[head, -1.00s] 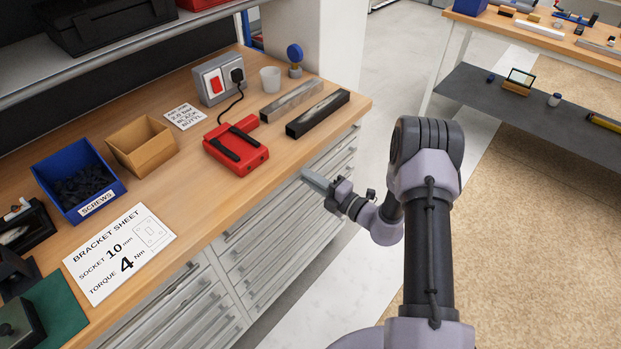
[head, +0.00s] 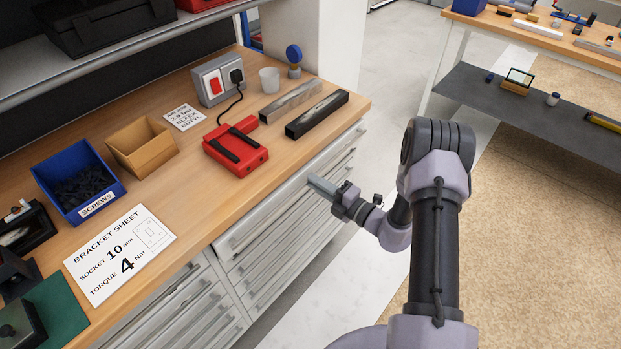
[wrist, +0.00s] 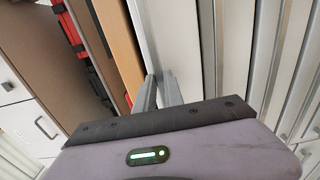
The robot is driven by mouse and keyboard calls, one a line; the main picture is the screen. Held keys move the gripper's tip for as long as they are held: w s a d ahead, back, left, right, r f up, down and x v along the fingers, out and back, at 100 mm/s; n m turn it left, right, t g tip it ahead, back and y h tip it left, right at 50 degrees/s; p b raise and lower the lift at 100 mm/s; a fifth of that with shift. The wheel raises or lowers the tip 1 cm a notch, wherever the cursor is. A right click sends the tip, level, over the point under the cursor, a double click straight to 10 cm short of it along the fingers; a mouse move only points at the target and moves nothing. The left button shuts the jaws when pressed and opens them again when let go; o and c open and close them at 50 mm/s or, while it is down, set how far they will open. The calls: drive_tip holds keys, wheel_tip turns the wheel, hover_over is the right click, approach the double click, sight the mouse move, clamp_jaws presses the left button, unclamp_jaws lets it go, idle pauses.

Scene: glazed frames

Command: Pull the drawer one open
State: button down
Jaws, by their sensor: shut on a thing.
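Drawer one (head: 247,229) is the top drawer of the pale grey cabinet under the wooden bench, and its front stands slightly out from the bench edge. My gripper (head: 316,183) is at this drawer's front, with its fingers shut on the handle. The handle is mostly hidden by the fingers. In the wrist view, the two fingers of my gripper (wrist: 159,88) meet close to the pale drawer front (wrist: 170,35), and the handle between them is hard to make out.
The bench top (head: 215,205) holds a red tool (head: 235,150), dark and grey metal bars, a blue screw bin (head: 78,178) and a bracket sheet (head: 120,252). More drawers (head: 275,265) lie below. Open floor (head: 510,215) lies right of the cabinet, before a second bench.

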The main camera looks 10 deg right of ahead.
drive_tip(key=p+v, duration=0.3)
drive_tip(key=v, duration=2.4)
drive_tip(key=shift+s+d, duration=0.15)
drive_tip(key=shift+s, duration=0.1)
drive_tip(key=c, duration=1.7)
unclamp_jaws()
drive_tip(key=p+v, duration=0.2)
drive_tip(key=v, duration=1.5)
drive_tip(key=shift+s+d+r+p, duration=0.1)
drive_tip(key=shift+s+p, duration=0.05)
drive_tip(key=shift+p, duration=0.25)
drive_tip(key=shift+r, duration=0.1)
